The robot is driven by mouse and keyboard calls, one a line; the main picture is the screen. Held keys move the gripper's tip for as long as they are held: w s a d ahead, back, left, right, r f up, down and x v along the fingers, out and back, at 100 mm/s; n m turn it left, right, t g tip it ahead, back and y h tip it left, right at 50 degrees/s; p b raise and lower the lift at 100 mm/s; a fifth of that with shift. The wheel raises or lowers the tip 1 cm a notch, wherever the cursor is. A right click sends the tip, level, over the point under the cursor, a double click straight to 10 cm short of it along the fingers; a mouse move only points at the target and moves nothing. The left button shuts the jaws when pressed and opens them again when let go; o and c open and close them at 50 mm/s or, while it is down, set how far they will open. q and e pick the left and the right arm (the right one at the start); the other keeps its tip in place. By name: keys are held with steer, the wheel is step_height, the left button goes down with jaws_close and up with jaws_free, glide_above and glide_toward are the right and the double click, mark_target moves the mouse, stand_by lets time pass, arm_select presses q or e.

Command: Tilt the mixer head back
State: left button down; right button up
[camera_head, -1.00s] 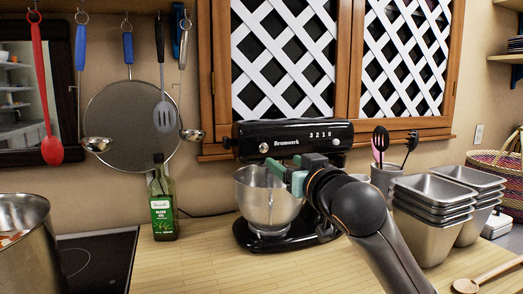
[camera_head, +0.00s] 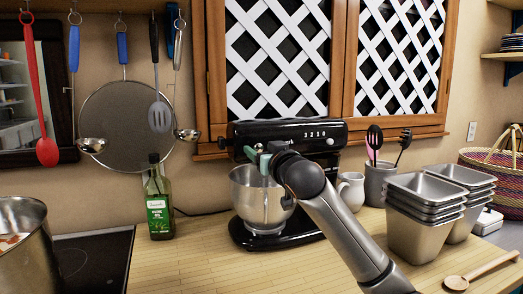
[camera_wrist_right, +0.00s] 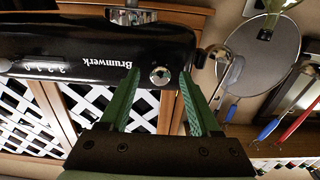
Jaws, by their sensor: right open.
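The black stand mixer's head (camera_head: 318,133) is level above its steel bowl (camera_head: 255,202). The mixer base (camera_head: 300,234) stands on the wooden counter. My right gripper (camera_head: 256,154) is open at the head's front underside, near its left end and above the bowl rim. In the right wrist view, the green fingers of the right gripper (camera_wrist_right: 160,82) are apart, with a round silver knob on the mixer head (camera_wrist_right: 90,52) showing between their tips. I cannot tell whether the fingers touch the head. My left gripper is not in view.
An olive oil bottle (camera_head: 159,205) stands left of the mixer. A large pot (camera_head: 22,245) is at far left. A white jug (camera_head: 351,190), a utensil crock (camera_head: 379,185) and stacked steel pans (camera_head: 420,232) stand to the right. A wooden spoon (camera_head: 458,282) lies at front right.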

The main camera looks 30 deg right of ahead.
jaws_close()
stand_by(0.5)
stand_by(0.9)
